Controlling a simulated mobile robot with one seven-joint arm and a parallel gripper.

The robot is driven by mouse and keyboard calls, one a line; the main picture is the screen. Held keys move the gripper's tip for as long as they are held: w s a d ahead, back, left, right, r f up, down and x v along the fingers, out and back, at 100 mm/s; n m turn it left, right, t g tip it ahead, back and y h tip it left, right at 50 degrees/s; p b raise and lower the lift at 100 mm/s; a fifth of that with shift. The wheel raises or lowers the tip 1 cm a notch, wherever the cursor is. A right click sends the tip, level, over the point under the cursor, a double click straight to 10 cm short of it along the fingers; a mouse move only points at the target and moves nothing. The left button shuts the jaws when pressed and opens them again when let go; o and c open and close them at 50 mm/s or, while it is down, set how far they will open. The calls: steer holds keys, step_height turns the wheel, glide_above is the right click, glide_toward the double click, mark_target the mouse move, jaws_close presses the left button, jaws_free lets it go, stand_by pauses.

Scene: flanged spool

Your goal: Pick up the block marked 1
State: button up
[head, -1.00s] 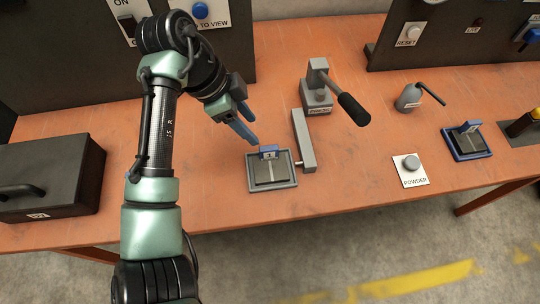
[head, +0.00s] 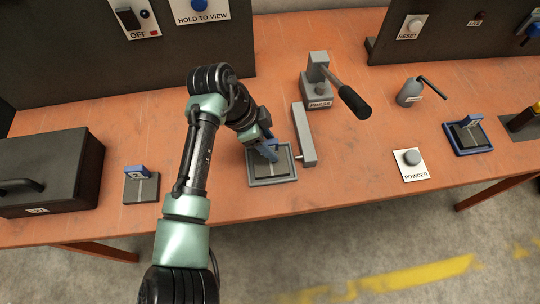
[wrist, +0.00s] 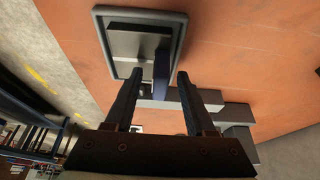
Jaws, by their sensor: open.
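A dark grey block (head: 268,172) with a light stripe and a blue upright tab lies in a grey-rimmed tray (head: 272,183) at the middle of the bench. Its tab label is covered by my fingers now; the earlier head frame shows what looks like a 1. My gripper (head: 267,152) is open and low over the tab. In the wrist view, the block (wrist: 125,43) lies past my fingertips (wrist: 159,76), and its upright tab (wrist: 162,68) stands between them. I cannot tell whether either finger touches the tab.
A block marked 2 (head: 141,189) stands left, beside a dark box (head: 60,165). A grey bar (head: 304,135) lies close right of the tray, with a press (head: 317,95) behind.

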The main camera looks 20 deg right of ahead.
steer(key=shift+c, duration=0.2)
jaws_close()
steer(key=shift+w+r, duration=0.1)
stand_by(1.0)
